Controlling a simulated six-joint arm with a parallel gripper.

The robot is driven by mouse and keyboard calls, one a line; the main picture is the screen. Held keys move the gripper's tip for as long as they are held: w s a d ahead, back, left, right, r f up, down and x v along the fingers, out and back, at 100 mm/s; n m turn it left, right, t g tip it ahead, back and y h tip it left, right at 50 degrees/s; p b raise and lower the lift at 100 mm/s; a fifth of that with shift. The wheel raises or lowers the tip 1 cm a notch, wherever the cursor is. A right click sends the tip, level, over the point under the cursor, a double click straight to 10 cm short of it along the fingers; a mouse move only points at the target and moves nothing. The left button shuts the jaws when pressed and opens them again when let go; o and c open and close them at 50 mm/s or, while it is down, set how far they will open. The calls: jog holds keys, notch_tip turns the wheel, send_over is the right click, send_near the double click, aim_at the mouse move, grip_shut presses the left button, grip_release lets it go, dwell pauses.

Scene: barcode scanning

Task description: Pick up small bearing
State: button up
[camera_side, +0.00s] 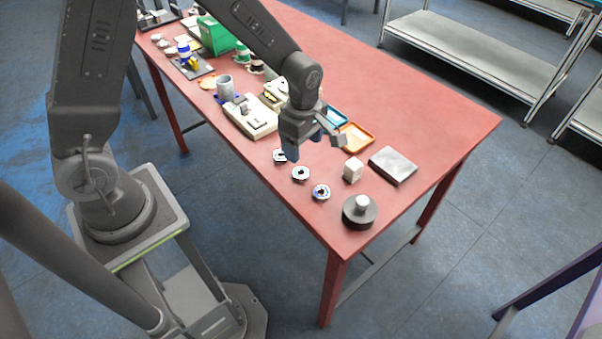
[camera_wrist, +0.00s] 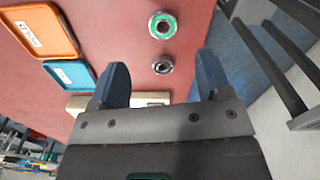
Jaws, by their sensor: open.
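Three ring-shaped bearings lie in a row near the table's front edge in the side view: one partly hidden by my gripper (camera_side: 280,156), a middle one (camera_side: 301,174) and one with a bluish ring (camera_side: 321,192). The wrist view shows two bearings: a larger one with a green ring (camera_wrist: 162,25) and a smaller metallic one (camera_wrist: 162,66). My gripper (camera_side: 311,149) is open and empty above the table, pointing down. In the wrist view, its blue fingers (camera_wrist: 161,68) stand wide apart, with the smaller bearing between their tips in the picture. I cannot tell the height gap.
An orange tray (camera_side: 356,138) and a blue tray (camera_side: 336,116) lie behind my gripper. A pale block (camera_side: 352,170), a grey metal slab (camera_side: 393,165) and a dark round weight (camera_side: 359,212) stand to the right. A white device (camera_side: 249,118) is to the left.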

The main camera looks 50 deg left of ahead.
aim_at(301, 172)
jog(key=f, duration=0.8)
jog(key=shift+s+f, duration=0.2)
jog(key=shift+f, duration=0.2)
jog(key=c, duration=1)
jog(key=shift+r, duration=0.1)
